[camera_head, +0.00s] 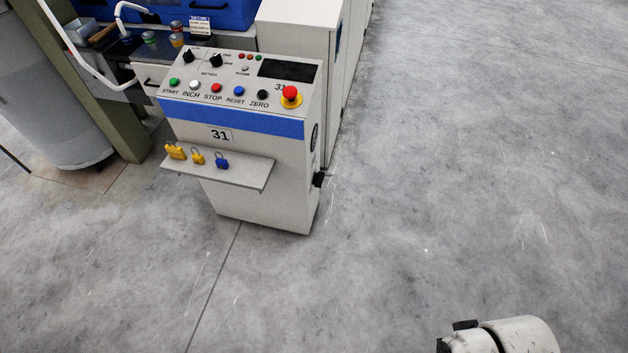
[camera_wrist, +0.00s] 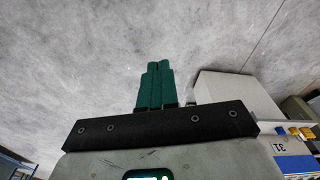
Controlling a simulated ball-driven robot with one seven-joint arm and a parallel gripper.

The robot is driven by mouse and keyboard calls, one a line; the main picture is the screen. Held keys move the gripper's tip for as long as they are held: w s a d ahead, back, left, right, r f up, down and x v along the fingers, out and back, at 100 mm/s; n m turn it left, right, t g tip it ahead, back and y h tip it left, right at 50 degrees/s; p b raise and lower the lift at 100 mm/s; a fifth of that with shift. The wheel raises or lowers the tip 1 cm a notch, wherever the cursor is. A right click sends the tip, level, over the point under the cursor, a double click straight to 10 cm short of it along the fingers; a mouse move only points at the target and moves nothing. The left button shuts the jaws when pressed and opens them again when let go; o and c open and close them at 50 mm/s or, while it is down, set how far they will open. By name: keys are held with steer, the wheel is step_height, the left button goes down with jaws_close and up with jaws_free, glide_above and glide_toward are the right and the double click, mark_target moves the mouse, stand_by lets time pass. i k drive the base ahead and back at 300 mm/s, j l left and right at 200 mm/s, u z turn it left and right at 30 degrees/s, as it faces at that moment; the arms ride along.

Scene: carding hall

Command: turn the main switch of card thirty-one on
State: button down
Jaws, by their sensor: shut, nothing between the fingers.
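The console of card thirty-one (camera_head: 245,185) is a pale cabinet with a blue band and the number 31. A black rotary handle (camera_head: 319,179), apparently the main switch, sticks out low on its right side; its on or off position is too small to read. A round dark-rimmed disc (camera_head: 315,137) sits above it. In the wrist view part of the console (camera_wrist: 292,163) shows at the lower right, and the switch cannot be made out there. My gripper (camera_wrist: 155,65) has green fingers, shut and empty over bare floor, well apart from the console.
The console top holds coloured buttons and a red emergency stop (camera_head: 290,92). A shelf (camera_head: 250,175) on its front holds padlocks (camera_head: 197,156). A long pale machine housing (camera_head: 300,30) stands behind. The floor (camera_head: 460,180) right of the console is clear.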

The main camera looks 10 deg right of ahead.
mark_target(319, 178)
steer(key=l+u, duration=0.3)
steer(key=l, duration=0.45)
steer(key=i+l+u, duration=0.25)
steer(key=i+l, duration=1.6)
steer(key=l, duration=0.15)
